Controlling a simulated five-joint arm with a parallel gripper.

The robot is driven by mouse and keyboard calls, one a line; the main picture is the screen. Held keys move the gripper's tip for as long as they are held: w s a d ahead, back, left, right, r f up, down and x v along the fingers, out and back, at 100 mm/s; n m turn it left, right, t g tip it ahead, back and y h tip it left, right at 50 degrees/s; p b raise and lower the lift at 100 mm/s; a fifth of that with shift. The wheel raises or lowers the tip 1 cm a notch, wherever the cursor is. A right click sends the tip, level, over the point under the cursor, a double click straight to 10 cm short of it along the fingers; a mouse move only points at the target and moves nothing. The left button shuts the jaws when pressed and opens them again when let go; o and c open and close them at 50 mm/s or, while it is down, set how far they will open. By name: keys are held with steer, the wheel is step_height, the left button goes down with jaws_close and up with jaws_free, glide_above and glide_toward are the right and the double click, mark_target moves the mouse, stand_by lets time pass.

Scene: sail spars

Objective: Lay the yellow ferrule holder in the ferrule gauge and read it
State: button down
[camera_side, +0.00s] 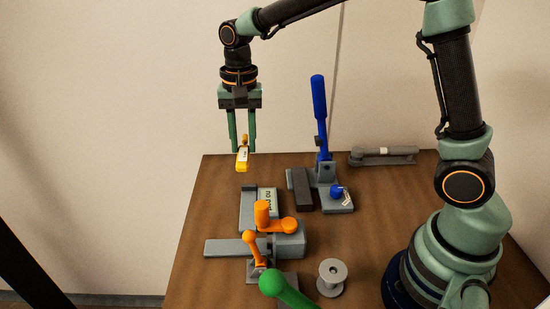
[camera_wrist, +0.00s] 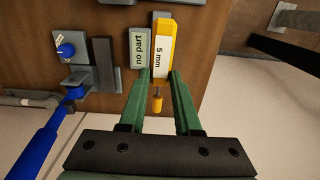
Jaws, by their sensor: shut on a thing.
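The yellow ferrule holder (camera_side: 242,166) is gripped between the fingertips of my gripper (camera_side: 242,148), in the air above the table's far left part. In the wrist view the holder (camera_wrist: 166,28) points away from my gripper (camera_wrist: 160,76), and its white label reads "5 mm". A small yellow knob shows between the fingers. The ferrule gauge (camera_side: 247,213) appears to be the grey block on the table below and nearer the side camera, with a pale display reading "no part". In the wrist view the display (camera_wrist: 138,50) lies left of the holder, which hides part of the gauge.
A blue-levered device (camera_side: 319,115) stands right of the gauge, with a dark block (camera_side: 303,188) beside it. An orange-handled fixture (camera_side: 288,240) is close in front of the gauge. A green handle (camera_side: 285,290), a grey spool (camera_side: 332,274) and a grey tool (camera_side: 383,156) are also around.

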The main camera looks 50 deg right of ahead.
glide_above(249, 210)
step_height(249, 210, down, 11)
steer(key=shift+r, duration=0.2)
steer(key=shift+f, duration=1.7)
steer(key=shift+w+f, duration=0.1)
steer(key=shift+f, duration=1.15)
steer(key=c, duration=0.5)
jaws_free()
steer(key=shift+c, duration=0.9)
step_height(249, 210, up, 7)
